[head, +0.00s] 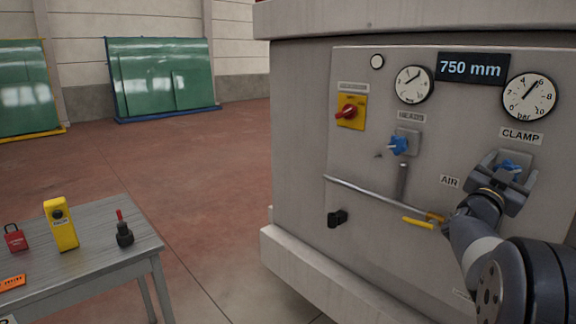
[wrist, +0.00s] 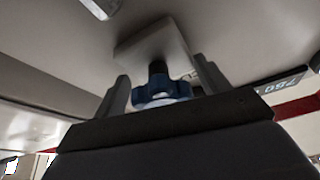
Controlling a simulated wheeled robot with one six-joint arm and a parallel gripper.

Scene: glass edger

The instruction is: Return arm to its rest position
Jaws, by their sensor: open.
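My gripper (head: 503,178) is at the right of the head view, in front of the machine panel below the CLAMP label. Its jaws are open, one on each side of a blue knob (head: 509,167). In the wrist view the blue knob (wrist: 160,90) sits on a dark stem from a square plate (wrist: 155,45), between the two fingers (wrist: 160,98). I cannot tell whether the fingers touch it. My arm comes in from the lower right.
The machine panel (head: 300,130) carries a red-and-yellow switch (head: 349,111), another blue knob (head: 398,145), gauges (head: 529,97), a pipe (head: 375,195) and a yellow lever (head: 417,223). A grey table (head: 100,250) with a yellow device (head: 61,224) stands at lower left. The floor between is clear.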

